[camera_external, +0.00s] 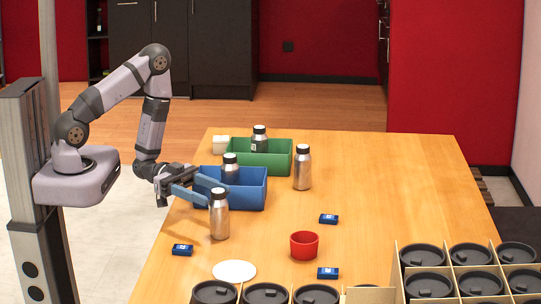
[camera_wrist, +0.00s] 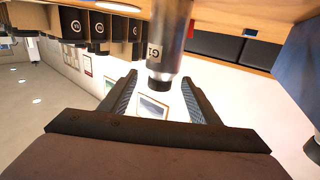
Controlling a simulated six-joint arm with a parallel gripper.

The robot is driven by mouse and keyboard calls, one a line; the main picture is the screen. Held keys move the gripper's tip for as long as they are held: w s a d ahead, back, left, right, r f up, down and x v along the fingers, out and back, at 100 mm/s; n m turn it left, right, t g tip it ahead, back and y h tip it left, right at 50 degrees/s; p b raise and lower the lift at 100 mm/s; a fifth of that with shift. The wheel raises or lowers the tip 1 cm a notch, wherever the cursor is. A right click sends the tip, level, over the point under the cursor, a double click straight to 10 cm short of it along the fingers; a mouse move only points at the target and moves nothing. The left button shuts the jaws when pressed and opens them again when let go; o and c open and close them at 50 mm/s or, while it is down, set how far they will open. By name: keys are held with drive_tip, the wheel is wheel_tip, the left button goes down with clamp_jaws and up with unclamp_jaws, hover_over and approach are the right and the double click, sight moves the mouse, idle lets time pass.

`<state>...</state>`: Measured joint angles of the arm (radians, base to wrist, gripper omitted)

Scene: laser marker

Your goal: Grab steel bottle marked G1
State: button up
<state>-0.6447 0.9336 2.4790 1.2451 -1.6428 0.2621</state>
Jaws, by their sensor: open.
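The steel bottle marked G1 shows in the wrist view (camera_wrist: 170,35), upside down in the picture, its black cap between the fingertips. It appears to be the silver bottle with a black cap (camera_external: 219,217) standing upright on the table in the external view. My gripper (camera_external: 211,194) is open beside its upper part; in the wrist view my gripper's two fingers (camera_wrist: 159,80) are apart with a gap on each side of the cap. I cannot tell whether the fingertips reach past the cap.
A blue bin (camera_external: 250,196) holding a bottle (camera_external: 231,171) is right behind my gripper. A green bin (camera_external: 279,162) with a bottle (camera_external: 259,140) and a lone bottle (camera_external: 302,170) stand farther back. A red cup (camera_external: 304,246), small blue boxes (camera_external: 182,250) and a white disc (camera_external: 234,271) lie nearer.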

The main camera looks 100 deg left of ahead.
sight(224, 198)
drive_tip(key=shift+s+a+r, duration=0.1)
drive_tip(key=shift+w+d, duration=0.4)
drive_tip(key=shift+w, duration=0.15)
drive_tip(key=shift+p+x, duration=1.25)
drive_tip(key=shift+x, duration=1.75)
drive_tip(key=shift+a, duration=0.1)
clamp_jaws()
drive_tip(key=shift+r, duration=0.1)
wheel_tip(224, 198, up, 10)
